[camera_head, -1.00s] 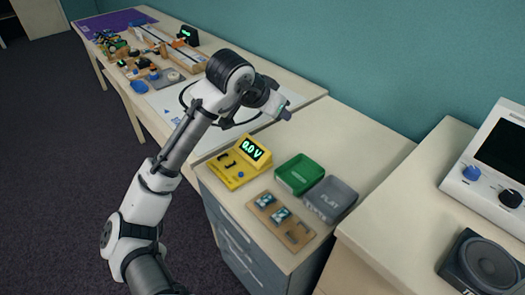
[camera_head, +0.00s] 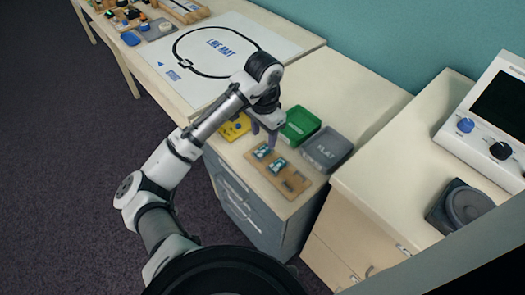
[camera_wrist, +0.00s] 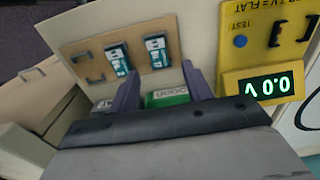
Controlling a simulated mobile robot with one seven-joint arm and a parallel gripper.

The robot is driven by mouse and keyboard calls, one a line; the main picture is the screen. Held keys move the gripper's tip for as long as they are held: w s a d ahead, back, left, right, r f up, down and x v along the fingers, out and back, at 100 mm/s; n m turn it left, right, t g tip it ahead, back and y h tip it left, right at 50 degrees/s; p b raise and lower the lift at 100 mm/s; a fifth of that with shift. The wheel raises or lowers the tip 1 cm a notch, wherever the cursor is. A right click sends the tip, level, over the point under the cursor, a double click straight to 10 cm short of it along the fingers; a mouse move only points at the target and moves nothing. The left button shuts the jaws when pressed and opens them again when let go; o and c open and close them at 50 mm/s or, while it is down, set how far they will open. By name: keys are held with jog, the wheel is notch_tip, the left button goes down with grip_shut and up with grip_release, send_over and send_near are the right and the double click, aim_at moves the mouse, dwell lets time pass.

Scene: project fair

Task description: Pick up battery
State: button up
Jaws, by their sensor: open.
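Two teal-and-white batteries lie side by side on a brown wooden board: the first battery (camera_head: 262,152) and the second battery (camera_head: 279,165). They also show in the wrist view, one at the left (camera_wrist: 118,60) and one nearer the middle (camera_wrist: 157,51). The board (camera_head: 297,184) has a bare holder at its other end. My gripper (camera_head: 263,135) is open and empty, pointing down near the batteries and apart from them. In the wrist view its two fingers (camera_wrist: 163,88) frame the near side of the board and part of a green tray.
A yellow tester (camera_wrist: 270,55) reads 0.0 V; my arm partly hides it in the head view. A green tray (camera_head: 300,124) and a grey tray marked FLAT (camera_head: 327,149) stand behind the board. A higher bench with a speaker (camera_head: 465,206) rises at the right.

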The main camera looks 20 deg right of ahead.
aim_at(262, 150)
jog(key=shift+s+a+f, duration=0.1)
jog(key=shift+a+f, duration=0.05)
jog(key=shift+f, duration=1.15)
jog(key=shift+s+a+f, duration=0.1)
jog(key=shift+f, duration=1.2)
jog(key=c, duration=1.1)
